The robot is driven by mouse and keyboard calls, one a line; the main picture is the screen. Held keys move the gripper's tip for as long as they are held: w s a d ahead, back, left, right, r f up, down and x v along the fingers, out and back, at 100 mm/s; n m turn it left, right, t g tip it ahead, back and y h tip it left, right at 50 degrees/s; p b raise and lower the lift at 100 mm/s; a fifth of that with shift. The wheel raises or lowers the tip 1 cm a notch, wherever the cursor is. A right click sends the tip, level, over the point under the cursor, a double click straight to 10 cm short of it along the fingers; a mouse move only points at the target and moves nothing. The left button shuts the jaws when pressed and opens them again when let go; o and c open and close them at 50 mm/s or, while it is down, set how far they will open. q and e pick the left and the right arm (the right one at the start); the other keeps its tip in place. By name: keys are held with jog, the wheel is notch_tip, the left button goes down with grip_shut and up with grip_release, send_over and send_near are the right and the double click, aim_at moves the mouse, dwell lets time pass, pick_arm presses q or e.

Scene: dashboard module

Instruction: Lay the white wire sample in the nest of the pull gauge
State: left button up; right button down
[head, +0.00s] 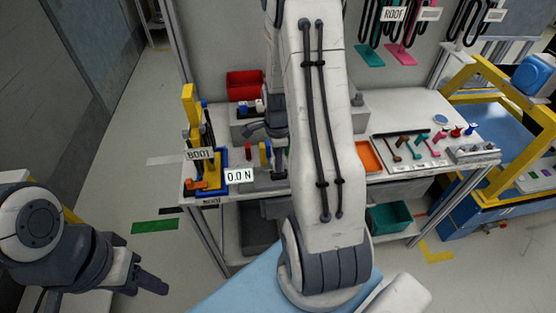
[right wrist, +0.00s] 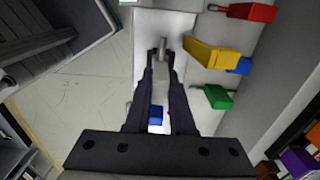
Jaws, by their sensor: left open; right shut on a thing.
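The pull gauge (head: 240,175) reads 0.0 N on its display at the left end of the bench. Its nest is too small to make out. My right gripper (head: 256,131) is above the bench, behind and right of the display. In the right wrist view, my right gripper (right wrist: 161,75) is shut on a pale piece between its fingers, which looks like the white wire sample (right wrist: 159,90). The sample cannot be picked out in the head view. My left gripper (head: 150,283) is open and empty, low at the left, away from the bench.
In the right wrist view, red (right wrist: 250,12), yellow (right wrist: 212,53), blue (right wrist: 240,66) and green (right wrist: 217,97) pieces lie to the right of my fingers. An orange tray (head: 368,156) and several coloured tools are on the bench's right. My right arm hides its middle.

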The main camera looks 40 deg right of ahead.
jog(key=shift+f+b, duration=0.8)
jog(key=shift+f, duration=0.35)
jog(key=c, duration=0.7)
grip_release()
notch_tip(320, 180, up, 10)
jog(key=shift+r, duration=0.25)
